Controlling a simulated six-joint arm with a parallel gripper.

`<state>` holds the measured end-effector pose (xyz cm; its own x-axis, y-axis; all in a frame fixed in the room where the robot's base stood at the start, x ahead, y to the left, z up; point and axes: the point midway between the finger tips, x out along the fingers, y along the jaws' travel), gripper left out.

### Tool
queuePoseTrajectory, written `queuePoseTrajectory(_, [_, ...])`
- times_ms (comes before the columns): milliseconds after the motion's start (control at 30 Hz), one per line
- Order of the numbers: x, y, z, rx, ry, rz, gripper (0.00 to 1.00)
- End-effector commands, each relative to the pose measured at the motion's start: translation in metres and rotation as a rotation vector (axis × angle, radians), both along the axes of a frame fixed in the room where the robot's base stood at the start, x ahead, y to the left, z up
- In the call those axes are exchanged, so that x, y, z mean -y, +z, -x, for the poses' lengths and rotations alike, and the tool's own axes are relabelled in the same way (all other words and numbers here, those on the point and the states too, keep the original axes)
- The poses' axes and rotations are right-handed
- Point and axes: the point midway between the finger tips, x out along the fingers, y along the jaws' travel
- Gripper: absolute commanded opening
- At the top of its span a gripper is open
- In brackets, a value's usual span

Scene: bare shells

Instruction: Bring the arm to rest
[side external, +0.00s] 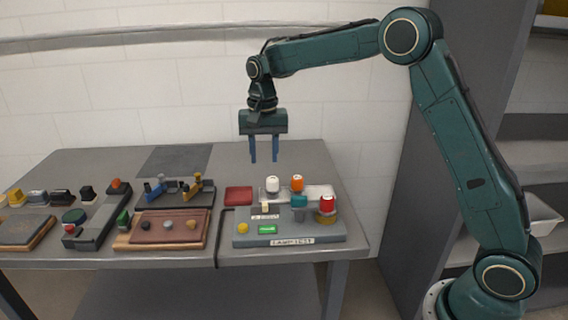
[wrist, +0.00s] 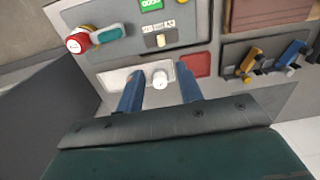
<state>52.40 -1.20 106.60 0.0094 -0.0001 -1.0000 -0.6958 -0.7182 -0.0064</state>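My gripper (side external: 263,150) hangs pointing down in the air above the back part of the table. Its two blue fingers are apart with nothing between them, so it is open and empty. In the wrist view the fingers (wrist: 160,90) frame a white knob (wrist: 160,78), which lies well below them. A grey panel box labelled "LAMP TEST" (side external: 305,241) stands below and in front of the gripper.
The grey table (side external: 100,165) holds several other panels at the left, including a brown board (side external: 165,228) and a tray with blue and yellow levers (side external: 178,188). A red pad (side external: 239,196) lies left of the knobs. A white brick wall stands behind; grey shelving is at the right.

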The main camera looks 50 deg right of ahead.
Motion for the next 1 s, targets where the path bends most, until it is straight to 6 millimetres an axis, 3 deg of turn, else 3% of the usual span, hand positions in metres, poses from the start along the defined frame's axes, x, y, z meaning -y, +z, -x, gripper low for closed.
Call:
queuePoseTrajectory(267, [-0.002, 0.037, 0.033, 0.055, 0.082, 0.004, 0.36])
queuePoseTrajectory(600, [-0.005, 0.085, 0.098, 0.148, 0.230, 0.022, 0.36])
queuePoseTrajectory(1000, [-0.009, 0.113, 0.183, 0.255, 0.404, 0.058, 0.36])
